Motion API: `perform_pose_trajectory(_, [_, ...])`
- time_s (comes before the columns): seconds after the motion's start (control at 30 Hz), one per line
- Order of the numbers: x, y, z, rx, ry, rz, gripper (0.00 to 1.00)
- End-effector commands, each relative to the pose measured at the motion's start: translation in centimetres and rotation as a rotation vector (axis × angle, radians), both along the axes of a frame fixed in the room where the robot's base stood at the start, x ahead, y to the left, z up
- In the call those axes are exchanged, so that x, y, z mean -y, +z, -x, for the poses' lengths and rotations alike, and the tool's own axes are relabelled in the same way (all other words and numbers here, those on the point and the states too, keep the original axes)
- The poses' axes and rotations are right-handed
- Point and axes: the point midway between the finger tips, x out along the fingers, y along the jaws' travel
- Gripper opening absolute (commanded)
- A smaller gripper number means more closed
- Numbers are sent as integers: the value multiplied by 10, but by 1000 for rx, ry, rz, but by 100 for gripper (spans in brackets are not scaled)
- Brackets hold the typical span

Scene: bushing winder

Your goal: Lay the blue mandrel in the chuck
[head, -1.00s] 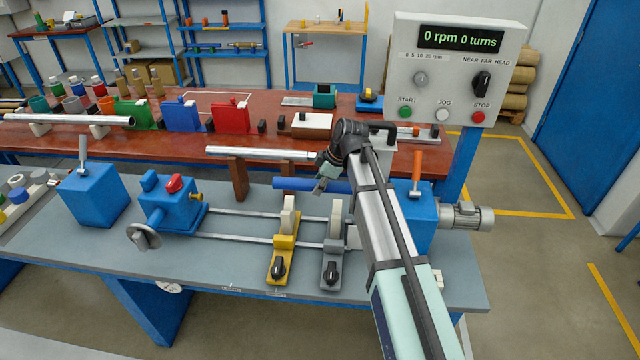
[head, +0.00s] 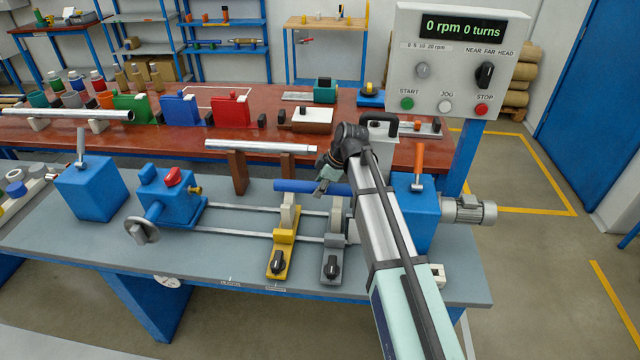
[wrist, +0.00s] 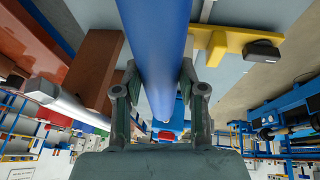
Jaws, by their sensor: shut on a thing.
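The blue mandrel (head: 299,186) is a long smooth rod held roughly level above the bench in the head view. My gripper (head: 325,186) is shut on it, and the wrist view shows the mandrel (wrist: 162,45) between my two fingers (wrist: 160,95). Its left part shows just above the roller of the yellow rest (head: 281,250); I cannot tell if they touch. Its right end runs behind my arm toward the blue headstock (head: 424,225). The chuck on the headstock is hidden by my arm.
The grey rest (head: 332,262) stands right of the yellow one on the rails (head: 240,234). The blue tailstock (head: 168,195) is at left. A silver bar (head: 260,147) lies on brown supports behind. The control console (head: 455,65) rises at right, reading 0 rpm.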

Motion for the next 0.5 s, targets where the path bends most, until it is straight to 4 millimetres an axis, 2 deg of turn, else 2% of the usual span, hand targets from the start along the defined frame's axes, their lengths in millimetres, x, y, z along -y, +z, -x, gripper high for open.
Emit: perform_pose_trajectory(0.5, [0, -36, 0, 1, 0, -1, 0])
